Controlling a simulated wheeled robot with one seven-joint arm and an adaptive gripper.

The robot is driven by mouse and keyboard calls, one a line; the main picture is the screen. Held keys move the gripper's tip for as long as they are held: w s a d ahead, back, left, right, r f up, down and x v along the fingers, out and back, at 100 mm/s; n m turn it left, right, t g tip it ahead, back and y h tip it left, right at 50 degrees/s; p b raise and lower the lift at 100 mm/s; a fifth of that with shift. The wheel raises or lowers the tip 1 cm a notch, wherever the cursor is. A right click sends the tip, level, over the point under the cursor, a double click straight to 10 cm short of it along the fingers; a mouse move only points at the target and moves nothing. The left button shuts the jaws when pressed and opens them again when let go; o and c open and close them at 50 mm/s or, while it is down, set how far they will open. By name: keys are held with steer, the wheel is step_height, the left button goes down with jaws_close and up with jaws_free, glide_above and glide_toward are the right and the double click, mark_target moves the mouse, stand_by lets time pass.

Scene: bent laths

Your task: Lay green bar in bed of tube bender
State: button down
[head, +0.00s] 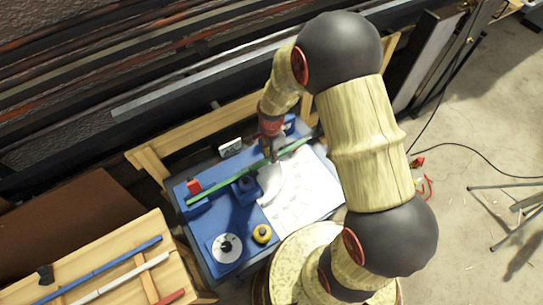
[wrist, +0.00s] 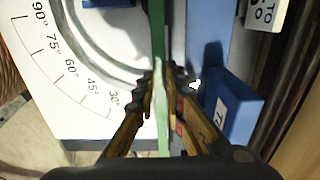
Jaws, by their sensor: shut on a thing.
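The green bar (head: 225,183) runs slantwise over the blue tube bender (head: 203,225) in the head view. My gripper (head: 269,157) is shut on the bar toward its right part. In the wrist view the bar (wrist: 159,45) runs up the picture between the fingertips of my gripper (wrist: 161,88). The bar's left end is by a blue block with a red piece (head: 194,186); I cannot tell whether it rests there. A blue block (wrist: 228,108) with partly hidden lettering stands right of the bar in the wrist view, apart from it. The angle scale (wrist: 65,65) lies left.
A yellow round piece (head: 262,233) and a white disc (head: 227,248) sit at the bender's front. A wooden rack (head: 110,262) with blue, white and red bars stands at the left. A wooden rail (head: 205,128) and dark stock lie behind. Open floor (head: 480,235) is at the right.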

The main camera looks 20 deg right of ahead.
steer(key=shift+r, duration=0.1)
steer(key=shift+f, duration=0.25)
steer(key=c, duration=1.9)
jaws_free()
steer(key=shift+o, duration=0.3)
steer(key=s+r+n+t+p, duration=0.1)
steer(key=s+r+n+p, duration=0.15)
steer(key=r, duration=1.15)
steer(key=s+r+n+t+p, duration=0.15)
steer(key=r+n, duration=0.25)
steer(key=r, duration=1)
steer(key=s+r+n+t, duration=0.3)
steer(key=s+r+n, duration=0.6)
steer(key=s, duration=0.5)
step_height(320, 180, up, 3)
steer(key=shift+s+f+b, duration=0.1)
steer(key=shift+s+b, duration=0.15)
steer(key=shift+b, duration=0.2)
